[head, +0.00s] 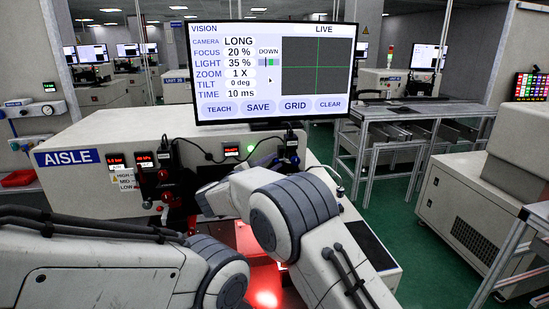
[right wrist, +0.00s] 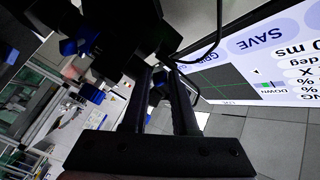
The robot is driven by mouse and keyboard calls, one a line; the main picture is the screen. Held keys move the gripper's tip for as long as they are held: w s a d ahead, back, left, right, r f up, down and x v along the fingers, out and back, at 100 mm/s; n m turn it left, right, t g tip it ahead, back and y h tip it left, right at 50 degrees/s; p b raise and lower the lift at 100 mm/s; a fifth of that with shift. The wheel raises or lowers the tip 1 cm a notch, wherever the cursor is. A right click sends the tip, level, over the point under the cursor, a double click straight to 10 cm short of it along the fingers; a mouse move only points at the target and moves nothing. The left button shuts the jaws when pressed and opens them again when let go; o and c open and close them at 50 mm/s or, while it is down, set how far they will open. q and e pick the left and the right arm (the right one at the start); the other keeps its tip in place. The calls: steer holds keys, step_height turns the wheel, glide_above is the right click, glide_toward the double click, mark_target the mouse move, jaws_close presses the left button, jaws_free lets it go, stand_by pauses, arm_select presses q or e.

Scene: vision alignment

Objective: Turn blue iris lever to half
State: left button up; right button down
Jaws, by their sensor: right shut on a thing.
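In the right wrist view, the two black fingers of my right gripper (right wrist: 162,78) reach up to a dark camera and lens assembly (right wrist: 115,28). The gripper is shut on a small part there, with a trace of blue between the tips; I take it for the blue iris lever (right wrist: 161,76). Dark shadow hides its shape and angle. Other blue parts (right wrist: 92,93) show to the left of the fingers. In the head view my right forearm hides the gripper. A black device with blue (head: 290,139) stands just behind that arm.
The vision monitor (head: 272,70) stands above the white machine (head: 95,140). Black and red devices with small displays (head: 165,165) are on its front, left of my right arm. Cables hang between the devices. Red light glows below.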

arm_select(q)
steer(key=shift+r+p, duration=0.75)
steer(key=shift+r, duration=0.2)
arm_select(e)
steer(key=shift+w+a+m+g+h, duration=0.15)
steer(key=shift+w+m+g+h, duration=0.25)
steer(key=shift+m+g+h, duration=0.45)
arm_select(q)
steer(key=shift+r, duration=0.1)
arm_select(e)
steer(key=shift+w+m+h, duration=0.1)
steer(key=shift+m+h, duration=0.15)
steer(key=shift+h, duration=0.1)
steer(key=c, duration=0.7)
jaws_free()
